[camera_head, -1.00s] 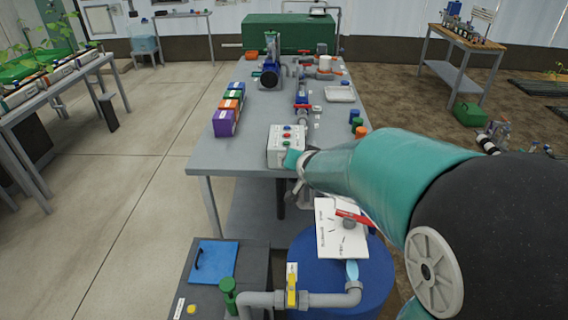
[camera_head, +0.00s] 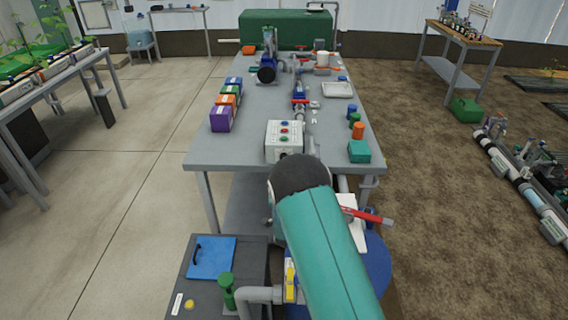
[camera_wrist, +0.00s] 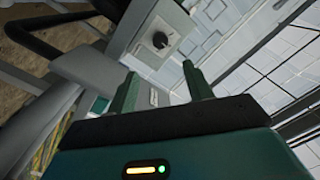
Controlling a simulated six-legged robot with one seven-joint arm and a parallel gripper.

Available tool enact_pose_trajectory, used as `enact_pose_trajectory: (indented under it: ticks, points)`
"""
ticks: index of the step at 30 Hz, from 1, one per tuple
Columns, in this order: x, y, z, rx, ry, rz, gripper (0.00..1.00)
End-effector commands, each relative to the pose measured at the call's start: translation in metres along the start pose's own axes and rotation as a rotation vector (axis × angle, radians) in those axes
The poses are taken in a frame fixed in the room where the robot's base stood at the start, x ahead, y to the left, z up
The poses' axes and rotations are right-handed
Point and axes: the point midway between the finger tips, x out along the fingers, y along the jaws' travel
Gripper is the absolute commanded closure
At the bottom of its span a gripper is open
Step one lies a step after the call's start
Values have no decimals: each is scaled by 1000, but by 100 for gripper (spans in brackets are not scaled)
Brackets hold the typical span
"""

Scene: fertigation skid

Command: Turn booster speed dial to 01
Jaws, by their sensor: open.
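In the wrist view, a round dark dial (camera_wrist: 160,40) with a pale pointer mark sits on a light grey panel (camera_wrist: 142,55), ahead of my gripper (camera_wrist: 161,86). The fingers are apart with nothing between them, and the dial is beyond the tips, not touched. The scale figures are too small to read. In the head view my teal arm reaches toward the table's front edge and hides my gripper and the dial. A white control box (camera_head: 284,141) with coloured buttons stands on the table just beyond the arm.
The grey table (camera_head: 252,125) carries coloured boxes (camera_head: 221,118) at left and a teal box (camera_head: 359,151) at front right. A red lever (camera_head: 368,216) is close right of my arm. In the wrist view, a grey bar (camera_wrist: 90,70) is close to the left finger.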

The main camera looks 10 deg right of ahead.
Motion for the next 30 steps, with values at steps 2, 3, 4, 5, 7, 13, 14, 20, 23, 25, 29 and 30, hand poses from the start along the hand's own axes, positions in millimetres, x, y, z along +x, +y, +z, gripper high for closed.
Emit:
enact_pose_trajectory:
  ticks: [2,3,4,5,7,13,14,20,23,25,29,30]
  points:
    - [8,1,-1,0,1,0,49]
    - [13,1,-1,0,0,-1,49]
    - [18,1,-1,-1,0,-1,49]
    - [23,1,-1,-1,1,-1,49]
    - [36,1,-1,-1,1,-1,49]
    - [75,1,-1,-2,0,-2,49]
    - [80,1,-1,-1,-1,-1,49]
    - [112,0,0,-2,-1,-2,49]
    - [124,1,0,-2,-2,-1,49]
    - [129,0,0,-2,-2,-1,49]
    - [134,0,-1,-1,-2,-2,49]
    - [134,0,-1,-1,-3,-1,49]
